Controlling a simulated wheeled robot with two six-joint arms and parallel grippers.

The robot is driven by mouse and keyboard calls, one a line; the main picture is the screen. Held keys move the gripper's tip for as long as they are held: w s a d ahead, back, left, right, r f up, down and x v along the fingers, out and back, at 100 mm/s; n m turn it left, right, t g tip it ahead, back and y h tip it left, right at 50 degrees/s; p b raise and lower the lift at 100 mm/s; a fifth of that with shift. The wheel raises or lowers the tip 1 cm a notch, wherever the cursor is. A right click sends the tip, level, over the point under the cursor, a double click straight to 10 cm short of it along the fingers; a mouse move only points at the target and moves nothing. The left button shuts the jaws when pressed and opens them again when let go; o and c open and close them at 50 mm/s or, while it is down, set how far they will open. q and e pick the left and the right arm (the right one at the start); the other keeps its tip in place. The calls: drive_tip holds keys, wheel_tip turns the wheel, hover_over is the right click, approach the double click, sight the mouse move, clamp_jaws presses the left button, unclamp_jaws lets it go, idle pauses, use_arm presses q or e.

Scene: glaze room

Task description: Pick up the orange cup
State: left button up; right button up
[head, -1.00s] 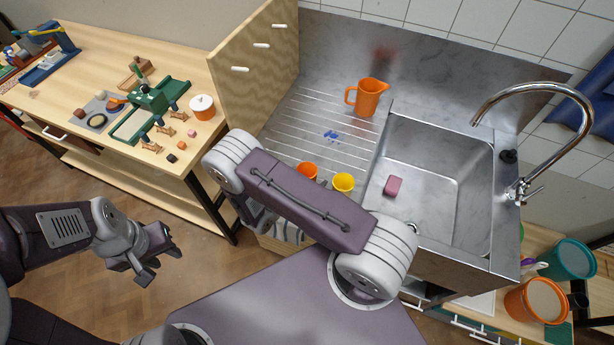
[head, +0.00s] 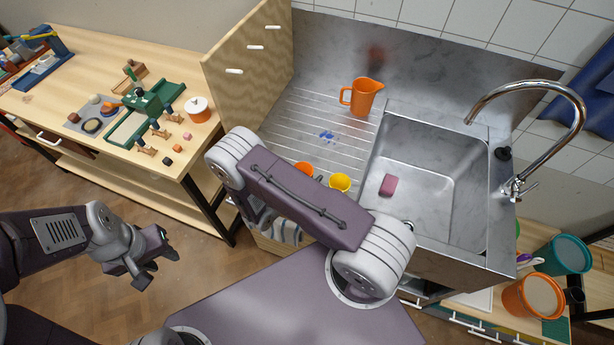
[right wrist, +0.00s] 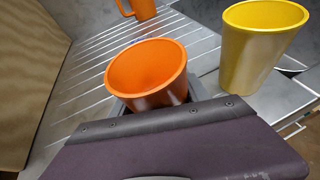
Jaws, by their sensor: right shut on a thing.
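The orange cup (head: 303,168) is on the left front of the steel drainer, partly hidden behind my right arm in the head view. In the right wrist view the orange cup (right wrist: 146,70) sits upright, mouth up, between the dark jaws of my right gripper (right wrist: 155,103), which is shut on it. I cannot tell whether its base touches the drainer. A yellow cup (head: 340,182) stands just to its right and shows large in the right wrist view (right wrist: 258,50). My left gripper (head: 157,264) is open and empty over the floor.
An orange jug (head: 362,97) stands at the back of the drainer (head: 300,125). The sink (head: 440,180) holds a pink block (head: 389,185). A wooden panel (head: 245,75) borders the drainer on the left. A wooden table (head: 60,105) with toys stands further left.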

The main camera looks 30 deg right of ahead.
sight(308, 165)
drive_tip(key=shift+r+b, duration=0.3)
drive_tip(key=shift+r, duration=4.5)
